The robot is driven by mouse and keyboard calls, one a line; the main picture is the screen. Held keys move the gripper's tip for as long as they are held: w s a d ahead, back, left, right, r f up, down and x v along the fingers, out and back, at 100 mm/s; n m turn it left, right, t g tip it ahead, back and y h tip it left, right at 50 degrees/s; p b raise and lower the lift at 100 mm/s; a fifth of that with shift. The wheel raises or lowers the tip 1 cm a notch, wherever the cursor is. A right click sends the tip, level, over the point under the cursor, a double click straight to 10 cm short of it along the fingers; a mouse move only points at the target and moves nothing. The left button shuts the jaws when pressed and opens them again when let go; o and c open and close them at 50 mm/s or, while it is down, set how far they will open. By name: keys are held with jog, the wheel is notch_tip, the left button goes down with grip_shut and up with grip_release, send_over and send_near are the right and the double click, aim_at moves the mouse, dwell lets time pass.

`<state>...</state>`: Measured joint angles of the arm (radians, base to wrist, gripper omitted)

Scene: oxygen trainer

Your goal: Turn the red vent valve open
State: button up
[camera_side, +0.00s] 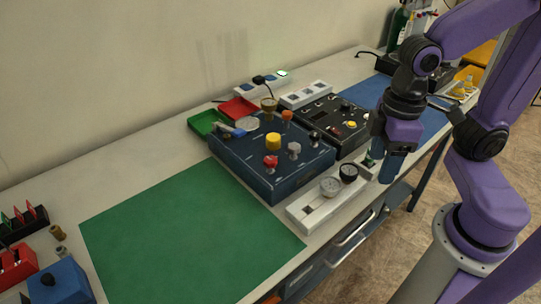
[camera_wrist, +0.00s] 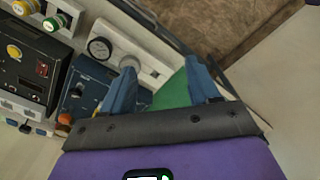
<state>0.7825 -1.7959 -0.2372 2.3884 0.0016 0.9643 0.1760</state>
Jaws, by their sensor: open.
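The red vent valve (camera_side: 271,160) is a red knob near the front of a dark blue trainer box (camera_side: 240,162) in the side view. A yellow knob (camera_side: 273,141) and grey knobs stand close to it. My gripper (camera_side: 387,176) is well to the right of the valve, raised near the table's front edge, touching nothing that I can make out. In the wrist view its two blue fingers (camera_wrist: 160,75) are spread apart with nothing between them. The blue box (camera_wrist: 92,75) shows there partly behind the left finger; I cannot make out the red valve.
A white block with two gauges (camera_side: 318,200) lies in front of the box. A dark panel (camera_side: 335,118) stands behind it to the right. Red (camera_side: 238,108) and green (camera_side: 205,122) trays sit at the back. The green mat (camera_side: 185,235) is bare.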

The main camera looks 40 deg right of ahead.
jog(key=w+a+r+m, duration=0.2)
jog(key=w+a+m, duration=0.1)
jog(key=w+m, duration=0.3)
jog(key=w+a+r+m, duration=0.2)
jog(key=w+a+m, duration=0.15)
jog(key=w, duration=0.35)
jog(key=r+m, duration=0.2)
jog(key=m, duration=0.7)
send_over(270, 160)
notch_tip(270, 160, down, 17)
jog(key=shift+d+r, duration=0.1)
jog(key=c, duration=1)
